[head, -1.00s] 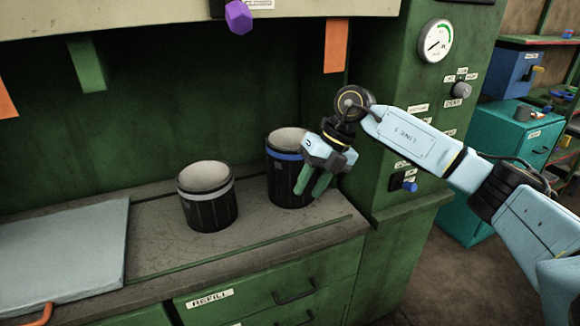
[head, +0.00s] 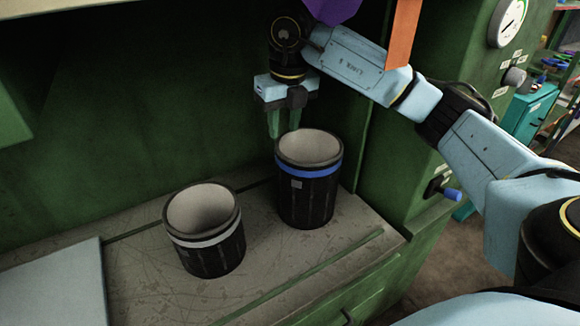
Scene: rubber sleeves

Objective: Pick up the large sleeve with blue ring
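The large sleeve with the blue ring (head: 308,190) stands upright on the bench. It is a dark ribbed cylinder, open at the top, with a pale inside and a blue band below its rim. My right gripper (head: 284,128) points down at the sleeve's back left rim, its green fingers apart with nothing seen between them. The fingertips look close to the rim, partly behind it; I cannot tell whether they touch it. My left gripper is out of view.
A shorter dark sleeve with a white ring (head: 209,246) stands to the left. A pale panel (head: 55,288) lies at the lower left. An orange strip (head: 404,35) and a purple object (head: 332,9) hang above my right arm. The bench front right is clear.

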